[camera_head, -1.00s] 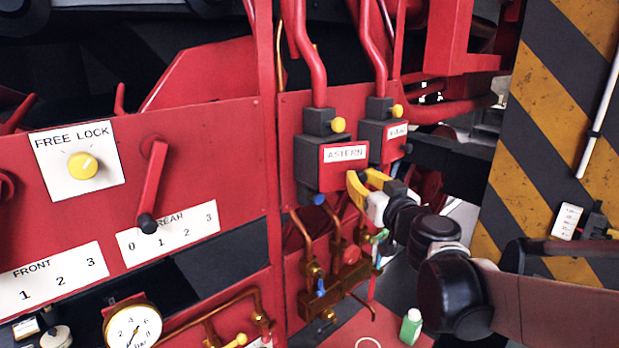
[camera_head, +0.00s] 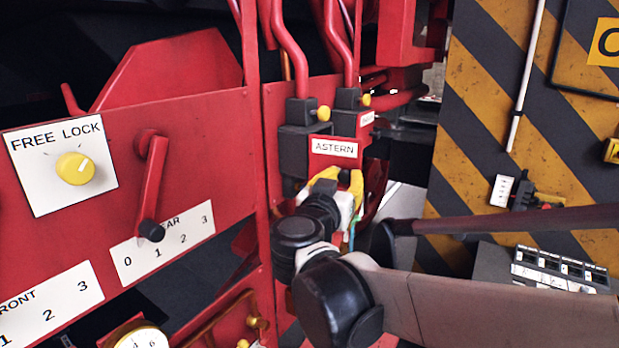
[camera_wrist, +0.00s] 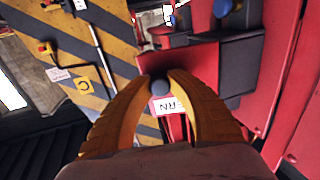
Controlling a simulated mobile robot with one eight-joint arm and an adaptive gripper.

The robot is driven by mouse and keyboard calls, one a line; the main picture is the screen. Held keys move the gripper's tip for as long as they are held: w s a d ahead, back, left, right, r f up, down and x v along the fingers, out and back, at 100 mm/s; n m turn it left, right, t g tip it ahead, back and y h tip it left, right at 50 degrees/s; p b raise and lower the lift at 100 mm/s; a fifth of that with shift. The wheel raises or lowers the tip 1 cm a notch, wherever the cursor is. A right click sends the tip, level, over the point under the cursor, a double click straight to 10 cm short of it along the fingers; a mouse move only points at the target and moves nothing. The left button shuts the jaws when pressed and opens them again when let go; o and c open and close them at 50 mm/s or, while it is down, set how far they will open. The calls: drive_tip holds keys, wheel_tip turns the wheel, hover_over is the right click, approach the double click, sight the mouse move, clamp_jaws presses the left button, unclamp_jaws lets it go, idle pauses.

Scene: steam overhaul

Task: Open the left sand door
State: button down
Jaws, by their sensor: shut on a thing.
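The left sand box (camera_head: 295,150) is dark grey, with a red front door (camera_head: 320,164) labelled ASTERN and a yellow knob (camera_head: 323,113) on top. My gripper (camera_head: 340,182) is at the lower part of this door. In the wrist view, my yellow fingers (camera_wrist: 160,80) are closed around a small blue-grey knob (camera_wrist: 159,88), beside the white label (camera_wrist: 170,107) and the red door surface. The fingers hide the door's lower edge in the head view. I cannot tell whether the door stands ajar.
A second, similar box with a red front (camera_head: 366,120) stands just behind to the right. A red lever (camera_head: 152,190) and a FREE LOCK dial (camera_head: 75,168) are on the left panel. A striped wall (camera_head: 480,110) and a control box (camera_head: 560,265) are on the right.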

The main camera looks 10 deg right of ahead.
drive_tip(key=shift+s+a+m+g+h+b, duration=0.3)
drive_tip(key=shift+a+m+g+h, duration=0.15)
drive_tip(key=shift+m+g+h, duration=0.3)
drive_tip(key=shift+s+a+m+g+h+b, duration=0.25)
drive_tip(key=shift+a+m+g+h, duration=0.25)
drive_tip(key=shift+h, duration=0.35)
drive_tip(key=c, duration=1.2)
unclamp_jaws()
drive_tip(key=v, duration=1.2)
drive_tip(key=shift+w, duration=0.1)
